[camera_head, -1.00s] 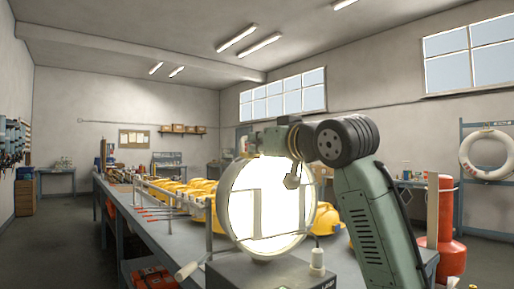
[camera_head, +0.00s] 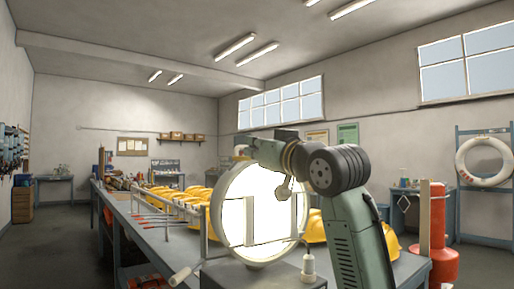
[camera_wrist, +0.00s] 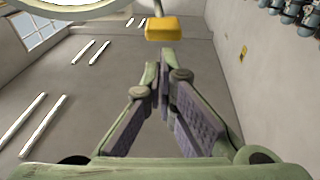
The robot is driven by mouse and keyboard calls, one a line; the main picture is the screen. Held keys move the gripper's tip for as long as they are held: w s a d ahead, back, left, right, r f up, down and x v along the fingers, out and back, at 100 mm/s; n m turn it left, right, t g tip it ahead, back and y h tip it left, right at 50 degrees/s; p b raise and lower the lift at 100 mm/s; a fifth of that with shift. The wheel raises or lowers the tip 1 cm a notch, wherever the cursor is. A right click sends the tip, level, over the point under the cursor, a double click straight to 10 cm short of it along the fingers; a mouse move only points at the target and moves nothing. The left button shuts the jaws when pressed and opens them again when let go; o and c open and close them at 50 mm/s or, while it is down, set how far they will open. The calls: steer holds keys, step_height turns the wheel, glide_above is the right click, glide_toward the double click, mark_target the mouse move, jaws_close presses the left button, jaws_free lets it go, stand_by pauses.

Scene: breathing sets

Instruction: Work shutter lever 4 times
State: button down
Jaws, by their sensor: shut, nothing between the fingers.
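A signal lamp with a round, glowing white face (camera_head: 262,215) stands on a dark box at the bench's near end. A rod with a pale grip (camera_head: 181,276) sticks out at its lower left; I cannot tell whether this is the shutter lever. My gripper (camera_head: 246,151) is by the lamp's upper rim, its fingertips hard to make out there. In the wrist view my gripper (camera_wrist: 164,72) has its fingertips together and empty. A yellow block (camera_wrist: 162,28) on a thin stem shows just beyond the tips, apart from them in the picture. Part of a pale round rim (camera_wrist: 75,16) shows at top left.
The long bench (camera_head: 150,236) holds yellow helmets (camera_head: 314,228) and a rack behind the lamp. A red cylinder (camera_head: 438,235) and a lifebuoy (camera_head: 484,162) are at the right.

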steer(key=b+v, duration=0.3)
steer(key=v, duration=0.7)
steer(key=shift+r, duration=0.2)
